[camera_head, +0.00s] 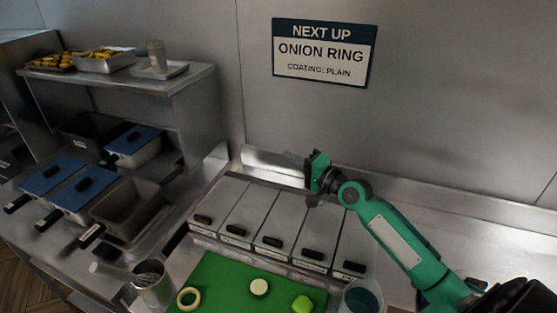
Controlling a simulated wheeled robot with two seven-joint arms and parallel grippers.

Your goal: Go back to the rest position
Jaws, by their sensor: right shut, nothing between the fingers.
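My right gripper (309,162) is at the end of the green arm that comes in from the lower right. It is raised above the back edge of the lidded bins, in front of the wall. Its fingers point up and to the left, and they are shut with nothing between them. The fingertips are small and partly blend with the metal behind. My left gripper is not in this view.
Grey lidded bins (277,217) stand in a row behind a green board (231,284) bearing several food pieces. A metal cup (152,287) and a clear container (360,297) flank it. Fryers with blue lids (83,187) and a shelf (150,85) stand left. A sign (322,52) hangs behind.

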